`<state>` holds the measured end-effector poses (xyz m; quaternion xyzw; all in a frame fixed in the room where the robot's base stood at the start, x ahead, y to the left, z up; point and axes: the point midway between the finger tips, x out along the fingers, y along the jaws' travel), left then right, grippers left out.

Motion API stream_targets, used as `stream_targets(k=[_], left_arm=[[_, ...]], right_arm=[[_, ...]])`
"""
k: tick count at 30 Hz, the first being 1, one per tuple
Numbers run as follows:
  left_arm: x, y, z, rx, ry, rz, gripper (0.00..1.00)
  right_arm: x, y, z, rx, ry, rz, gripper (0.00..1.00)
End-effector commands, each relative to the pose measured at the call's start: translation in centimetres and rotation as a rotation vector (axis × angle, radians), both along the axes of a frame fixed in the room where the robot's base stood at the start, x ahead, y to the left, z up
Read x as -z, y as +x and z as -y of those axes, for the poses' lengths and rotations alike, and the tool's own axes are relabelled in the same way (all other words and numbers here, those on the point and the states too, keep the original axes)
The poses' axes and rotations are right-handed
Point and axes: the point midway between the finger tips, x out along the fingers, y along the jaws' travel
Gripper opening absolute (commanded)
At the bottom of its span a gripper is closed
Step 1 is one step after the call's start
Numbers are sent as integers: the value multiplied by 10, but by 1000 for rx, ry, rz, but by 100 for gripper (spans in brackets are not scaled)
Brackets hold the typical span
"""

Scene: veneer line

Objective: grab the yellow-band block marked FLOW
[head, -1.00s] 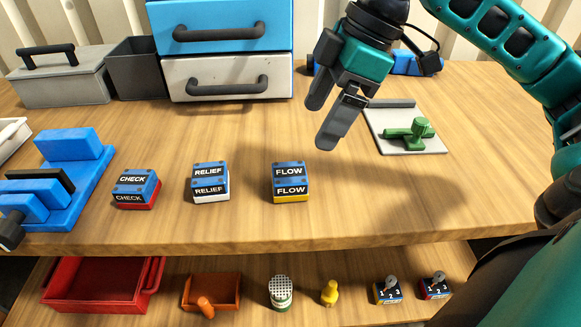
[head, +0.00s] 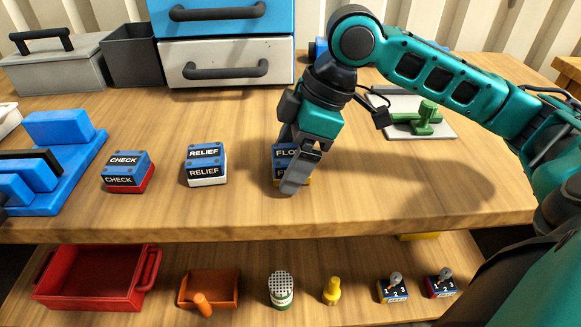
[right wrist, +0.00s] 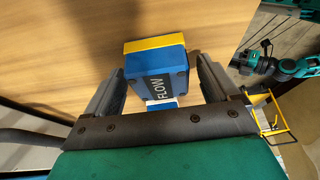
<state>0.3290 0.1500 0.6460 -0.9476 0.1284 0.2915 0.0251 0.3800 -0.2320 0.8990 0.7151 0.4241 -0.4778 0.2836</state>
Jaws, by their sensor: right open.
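The FLOW block (head: 280,151), blue with a yellow band at its base, stands on the wooden table, partly hidden behind my right gripper (head: 287,165) in the head view. In the right wrist view the FLOW block (right wrist: 157,75) shows its label and yellow band between the two fingers of my right gripper (right wrist: 157,85). The fingers are open, one on each side, with a visible gap at least on the left. My left gripper is not in view.
The RELIEF block (head: 206,165) with a white band and the CHECK block (head: 128,172) with a red band stand to the left. A grey plate with a green clamp (head: 425,118) lies to the right. Drawers (head: 226,62) stand behind. A lower shelf holds a red tray (head: 95,306).

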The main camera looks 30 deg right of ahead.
Motion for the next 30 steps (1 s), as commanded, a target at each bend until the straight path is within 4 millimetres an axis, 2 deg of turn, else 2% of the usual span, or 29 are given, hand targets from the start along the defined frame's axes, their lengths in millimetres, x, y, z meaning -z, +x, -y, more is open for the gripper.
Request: stream_targets(k=[6,27,30], left_arm=[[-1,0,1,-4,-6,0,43],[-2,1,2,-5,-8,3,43],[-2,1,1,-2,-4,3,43]], right_arm=[[0,0,0,1,0,0,86],[0,0,0,0,0,0,19],[-1,0,0,0,1,3,15]])
